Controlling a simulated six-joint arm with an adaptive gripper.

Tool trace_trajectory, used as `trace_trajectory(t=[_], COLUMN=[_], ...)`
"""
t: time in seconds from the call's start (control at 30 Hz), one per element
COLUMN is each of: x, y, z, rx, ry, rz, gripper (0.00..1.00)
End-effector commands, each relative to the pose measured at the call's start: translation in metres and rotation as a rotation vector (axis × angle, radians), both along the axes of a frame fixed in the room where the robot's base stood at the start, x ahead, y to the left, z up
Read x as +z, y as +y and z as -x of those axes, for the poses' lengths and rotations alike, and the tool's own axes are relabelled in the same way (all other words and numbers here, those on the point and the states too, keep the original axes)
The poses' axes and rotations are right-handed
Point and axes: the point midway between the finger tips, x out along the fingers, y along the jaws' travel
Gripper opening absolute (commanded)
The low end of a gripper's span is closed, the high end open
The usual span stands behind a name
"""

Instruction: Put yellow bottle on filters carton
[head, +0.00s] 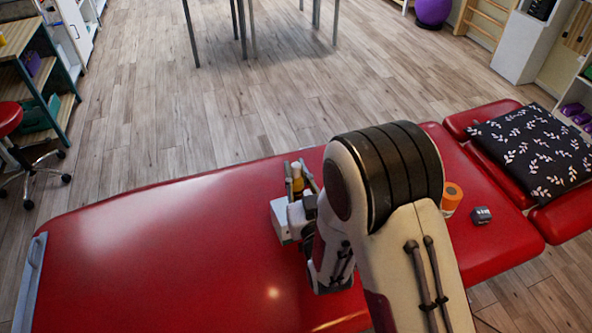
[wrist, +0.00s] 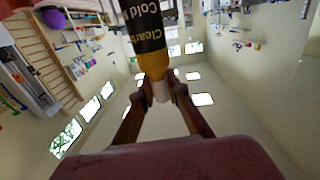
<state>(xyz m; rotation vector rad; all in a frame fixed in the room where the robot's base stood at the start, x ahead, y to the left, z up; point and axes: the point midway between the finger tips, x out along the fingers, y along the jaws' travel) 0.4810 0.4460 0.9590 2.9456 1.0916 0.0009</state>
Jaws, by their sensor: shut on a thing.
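The yellow bottle (head: 298,184) is between the fingers of my gripper (head: 299,172), over the red treatment table in the head view. In the wrist view the bottle (wrist: 181,62) shows a black label with white lettering, and my gripper (wrist: 160,88) is shut on it near its white cap. The bottle's far end is cut off by the top of the wrist view. A pale box-like shape (head: 281,221) sits just below and left of the gripper in the head view. I cannot read any marking on it, so I cannot tell if it is the filters carton.
The red table (head: 150,240) is bare on the left. An orange roll (head: 452,196) and a small dark block (head: 481,214) are on the table right of my arm. A black leaf-patterned cushion (head: 535,150) lies at the far right.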

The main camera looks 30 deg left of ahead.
Motion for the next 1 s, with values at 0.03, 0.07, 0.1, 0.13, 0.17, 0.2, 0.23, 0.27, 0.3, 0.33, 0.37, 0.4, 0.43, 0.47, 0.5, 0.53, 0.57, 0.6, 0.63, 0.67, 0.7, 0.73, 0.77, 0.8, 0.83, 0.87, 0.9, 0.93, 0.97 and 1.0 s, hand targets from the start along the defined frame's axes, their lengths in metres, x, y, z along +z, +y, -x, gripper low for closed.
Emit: trace_trajectory(t=[0.03,0.07,0.1,0.13,0.17,0.2,0.23,0.27,0.3,0.33,0.37,0.4,0.43,0.47,0.5,0.53,0.57,0.6,0.63,0.67,0.7,0.73,0.77,0.8,0.83,0.87,0.9,0.93,0.97,1.0], x=[0.0005,0.0005,0.0005,0.0005,0.0004,0.0000,-0.0005,-0.0012,-0.0020,-0.0026,-0.0032,-0.0029,-0.0028,-0.0028,-0.0028,-0.0028,-0.0028,-0.0028,-0.0027,-0.0027,-0.0027,-0.0027,-0.0025,-0.0023,-0.0019,-0.0014,-0.0005,0.0004,0.0006,-0.0001], y=[0.0001,0.0001,0.0001,0.0001,0.0001,0.0001,0.0001,0.0001,0.0001,0.0001,0.0001,0.0001,0.0001,0.0001,0.0001,0.0001,0.0001,0.0000,0.0000,0.0000,0.0000,0.0000,0.0000,0.0000,0.0000,0.0000,0.0000,0.0000,-0.0004,-0.0020], z=[-0.0001,-0.0002,-0.0001,-0.0001,-0.0001,-0.0001,-0.0001,-0.0001,-0.0001,-0.0001,-0.0001,-0.0001,-0.0001,-0.0001,-0.0001,-0.0001,-0.0001,0.0000,0.0000,0.0000,0.0000,0.0000,0.0000,0.0000,0.0000,0.0000,0.0000,0.0000,0.0005,0.0023], rx=[0.000,0.000,0.000,0.000,0.000,0.000,0.000,0.000,0.000,0.000,0.000,0.000,0.000,0.000,0.000,0.000,0.000,0.000,0.000,0.000,0.000,0.000,0.000,0.000,0.000,0.000,0.000,0.000,0.000,0.000], ry=[-0.001,-0.001,-0.001,-0.001,-0.001,-0.001,0.000,0.000,0.000,0.000,0.001,0.000,0.000,0.000,0.000,0.000,0.000,0.001,0.000,0.001,0.001,0.001,0.000,0.000,0.000,0.000,0.000,0.000,0.001,0.002], rz=[-0.001,-0.001,-0.001,-0.001,-0.001,-0.001,0.000,0.000,0.000,0.000,0.001,0.000,0.000,0.000,0.000,0.000,0.000,0.001,0.000,0.001,0.001,0.001,0.000,0.000,0.000,0.000,0.000,0.000,0.001,0.001], gripper=[0.00,0.00,0.00,0.00,0.00,0.00,0.00,0.00,0.00,0.00,0.17,0.28,0.32,0.32,0.32,0.32,0.32,0.32,0.32,0.32,0.32,0.32,0.32,0.32,0.32,0.32,0.32,0.32,0.32,0.32])
